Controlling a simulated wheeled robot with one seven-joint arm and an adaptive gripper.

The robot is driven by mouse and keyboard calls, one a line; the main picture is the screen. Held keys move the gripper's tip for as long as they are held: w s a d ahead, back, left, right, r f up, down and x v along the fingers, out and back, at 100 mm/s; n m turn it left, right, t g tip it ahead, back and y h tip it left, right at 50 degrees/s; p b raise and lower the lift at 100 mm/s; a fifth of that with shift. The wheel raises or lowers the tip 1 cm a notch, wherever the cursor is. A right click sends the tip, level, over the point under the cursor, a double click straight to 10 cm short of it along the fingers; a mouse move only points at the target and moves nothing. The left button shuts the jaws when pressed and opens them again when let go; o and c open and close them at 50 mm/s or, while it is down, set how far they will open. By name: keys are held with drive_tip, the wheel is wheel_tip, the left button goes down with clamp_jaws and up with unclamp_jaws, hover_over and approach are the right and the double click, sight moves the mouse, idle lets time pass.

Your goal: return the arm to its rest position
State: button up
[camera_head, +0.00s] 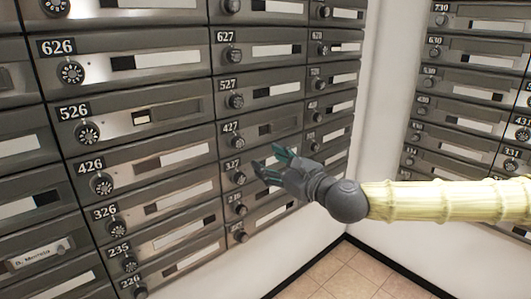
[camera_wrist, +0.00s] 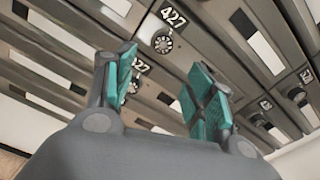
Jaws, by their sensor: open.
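My gripper (camera_head: 267,160) is at the end of my arm, which reaches in from the right in the head view. It is in front of the mailbox column with boxes 427 and 327. In the wrist view my gripper (camera_wrist: 165,90) shows two teal-padded fingers spread apart with nothing between them. The dial of mailbox 427 (camera_wrist: 163,43) shows above and beyond the fingers. I cannot tell whether the fingertips touch the mailbox front.
A wall of grey mailboxes (camera_head: 150,122) with dials fills the left and middle. Another mailbox bank (camera_head: 470,90) stands at the right, past a white wall corner (camera_head: 380,90). Tiled floor (camera_head: 340,280) shows clear at the bottom.

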drive_tip(key=s+a+f+n+g, duration=0.2)
drive_tip(key=a+f, duration=0.1)
drive_tip(key=f, duration=0.4)
drive_tip(key=s+a+f+n+g, duration=0.1)
drive_tip(key=s+a+f+n, duration=0.1)
drive_tip(key=a+f, duration=0.35)
drive_tip(key=s+d+f+n+g+h, duration=0.1)
drive_tip(key=s+f+n+g, duration=0.2)
drive_tip(key=s+f, duration=0.6)
drive_tip(key=s+f+n+g+h, duration=0.2)
drive_tip(key=s+f+n, duration=0.2)
drive_tip(key=f, duration=0.9)
drive_tip(key=s+d+f+n+g+h, duration=0.1)
drive_tip(key=s+f+n+g, duration=0.2)
drive_tip(key=s+f, duration=0.65)
drive_tip(key=s+d+f+n+g+h, duration=0.25)
drive_tip(key=s+d+f+n, duration=0.25)
drive_tip(key=s+d+f, duration=0.5)
drive_tip(key=s+d+f+n+h, duration=0.2)
drive_tip(key=d+n, duration=0.1)
drive_tip(key=d, duration=0.3)
drive_tip(key=s+d+f+n+h, duration=0.2)
drive_tip(key=s+d, duration=0.1)
drive_tip(key=d, duration=0.3)
wheel_tip(320, 180, up, 20)
drive_tip(key=p, duration=2.1)
drive_tip(key=shift+r+g, duration=0.25)
drive_tip(key=shift+g, duration=0.2)
drive_tip(key=shift+w, duration=0.1)
